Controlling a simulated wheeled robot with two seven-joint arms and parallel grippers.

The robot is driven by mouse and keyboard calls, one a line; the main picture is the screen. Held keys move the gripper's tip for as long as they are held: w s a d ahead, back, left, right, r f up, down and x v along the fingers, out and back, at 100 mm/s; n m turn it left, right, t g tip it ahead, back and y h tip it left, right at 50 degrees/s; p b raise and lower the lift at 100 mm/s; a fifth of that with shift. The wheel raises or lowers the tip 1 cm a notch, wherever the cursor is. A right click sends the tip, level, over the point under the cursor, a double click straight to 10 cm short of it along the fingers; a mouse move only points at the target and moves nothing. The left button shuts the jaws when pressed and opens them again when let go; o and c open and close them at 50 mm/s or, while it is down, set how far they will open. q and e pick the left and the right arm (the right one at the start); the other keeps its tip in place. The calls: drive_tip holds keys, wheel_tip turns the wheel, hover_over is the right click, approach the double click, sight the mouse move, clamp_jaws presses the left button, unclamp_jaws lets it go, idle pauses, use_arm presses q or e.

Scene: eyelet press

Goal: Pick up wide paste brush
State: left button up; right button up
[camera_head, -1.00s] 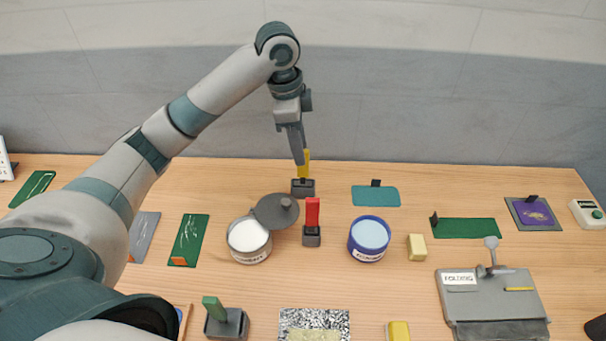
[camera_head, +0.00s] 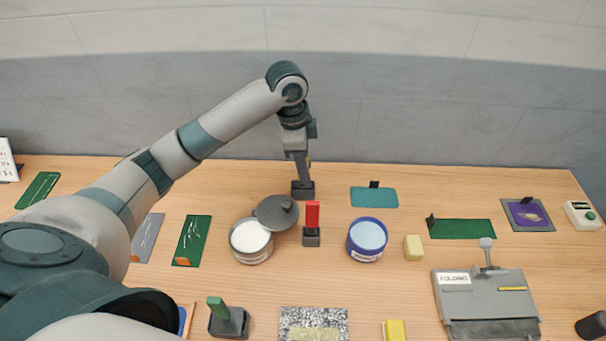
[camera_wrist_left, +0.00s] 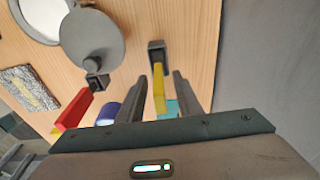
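A yellow-handled tool, which may be the wide paste brush, stands upright in a dark holder (camera_head: 303,191) at the back of the table. In the head view my left gripper (camera_head: 302,172) points down over it and hides most of the handle. In the left wrist view the yellow handle (camera_wrist_left: 159,92) lies between the two fingers of the left gripper (camera_wrist_left: 161,76). Gaps show on both sides, so the gripper is open around it. The brush end is hidden in the holder. A red-handled tool (camera_head: 312,214) and a green-handled tool (camera_head: 216,307) stand in similar holders.
A white tub (camera_head: 251,250) with a grey lid (camera_head: 275,212) beside it and a blue tub (camera_head: 367,240) stand in front of the left gripper. A teal sheet (camera_head: 374,198) lies to its right. A grey press (camera_head: 486,300) is at front right.

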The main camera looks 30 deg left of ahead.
use_arm(q)
drive_tip(key=shift+d+f, duration=0.1)
drive_tip(key=shift+f, duration=0.6)
clamp_jaws()
drive_tip(key=shift+r, duration=0.1)
